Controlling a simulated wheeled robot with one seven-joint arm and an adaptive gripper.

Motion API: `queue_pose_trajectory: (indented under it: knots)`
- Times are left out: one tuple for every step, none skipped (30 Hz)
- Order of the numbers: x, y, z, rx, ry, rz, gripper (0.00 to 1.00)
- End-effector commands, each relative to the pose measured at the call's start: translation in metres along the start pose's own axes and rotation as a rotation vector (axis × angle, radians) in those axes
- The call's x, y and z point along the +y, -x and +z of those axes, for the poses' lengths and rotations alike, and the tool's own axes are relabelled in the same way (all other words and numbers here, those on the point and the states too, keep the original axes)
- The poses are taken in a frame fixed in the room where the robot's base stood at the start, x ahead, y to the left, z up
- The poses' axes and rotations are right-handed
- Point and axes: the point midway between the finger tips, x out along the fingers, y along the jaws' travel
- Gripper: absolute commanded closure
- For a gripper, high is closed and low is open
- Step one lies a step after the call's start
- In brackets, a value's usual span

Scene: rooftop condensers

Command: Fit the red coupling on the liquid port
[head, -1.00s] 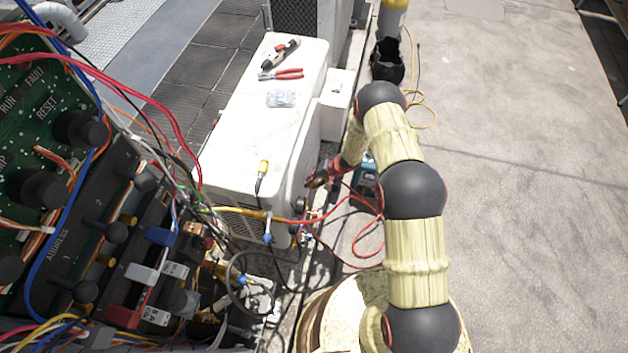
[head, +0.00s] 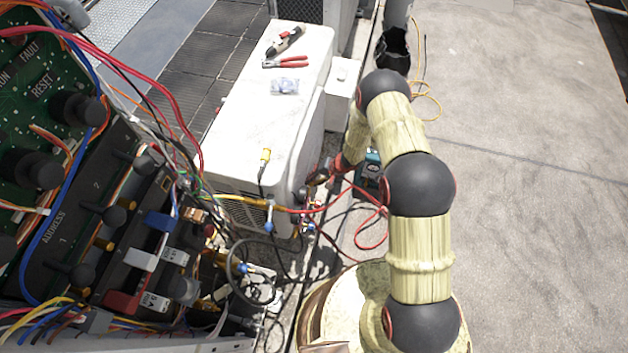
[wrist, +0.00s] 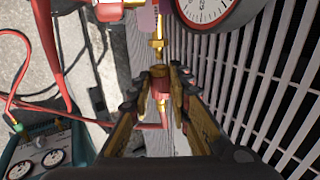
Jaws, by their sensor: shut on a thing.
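In the wrist view my gripper (wrist: 162,92) is shut on the red coupling (wrist: 160,88), a small red and brass piece between the fingertips. A brass fitting (wrist: 157,45), which looks like the liquid port, stands just beyond it and roughly in line. I cannot tell whether the two touch. In the head view my gripper (head: 318,178) is at the front right side of the white condenser (head: 240,130), partly hidden by my arm. The coupling is too small to make out there.
A round gauge (wrist: 205,8) and the condenser grille (wrist: 255,75) are close on the right of the wrist view. Red hoses (head: 370,235) run near my gripper. Red pliers (head: 286,62) lie on the condenser. Bare roof (head: 540,220) lies to the right.

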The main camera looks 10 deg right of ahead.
Motion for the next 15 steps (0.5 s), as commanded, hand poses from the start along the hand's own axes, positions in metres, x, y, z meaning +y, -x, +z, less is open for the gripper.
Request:
queue_pose_trajectory:
  knots:
    - [-0.0001, 0.0001, 0.0006, 0.000, 0.000, 0.000, 1.00]
    - [-0.0001, 0.0001, 0.0010, -0.001, 0.000, 0.000, 1.00]
    - [-0.0001, 0.0001, 0.0015, -0.001, 0.000, 0.000, 1.00]
    - [-0.0001, 0.0000, 0.0019, -0.001, 0.000, 0.000, 1.00]
    - [-0.0002, 0.0000, 0.0023, -0.001, 0.000, 0.000, 1.00]
    - [-0.0002, 0.0000, 0.0029, -0.001, 0.000, 0.000, 1.00]
    - [-0.0002, 0.0000, 0.0033, -0.001, -0.001, 0.000, 1.00]
    - [-0.0002, 0.0000, 0.0038, -0.001, -0.001, 0.000, 1.00]
    - [-0.0002, 0.0000, 0.0043, -0.001, -0.001, 0.000, 1.00]
    - [-0.0002, 0.0000, 0.0047, -0.001, -0.001, 0.000, 1.00]
    - [-0.0002, -0.0001, 0.0051, -0.001, -0.001, 0.000, 1.00]
    - [-0.0002, -0.0001, 0.0057, -0.001, -0.001, 0.000, 1.00]
    - [-0.0002, -0.0001, 0.0061, -0.001, -0.001, 0.000, 1.00]
    - [-0.0002, -0.0001, 0.0065, -0.001, -0.001, 0.000, 1.00]
    - [-0.0002, -0.0001, 0.0071, -0.001, 0.000, 0.000, 1.00]
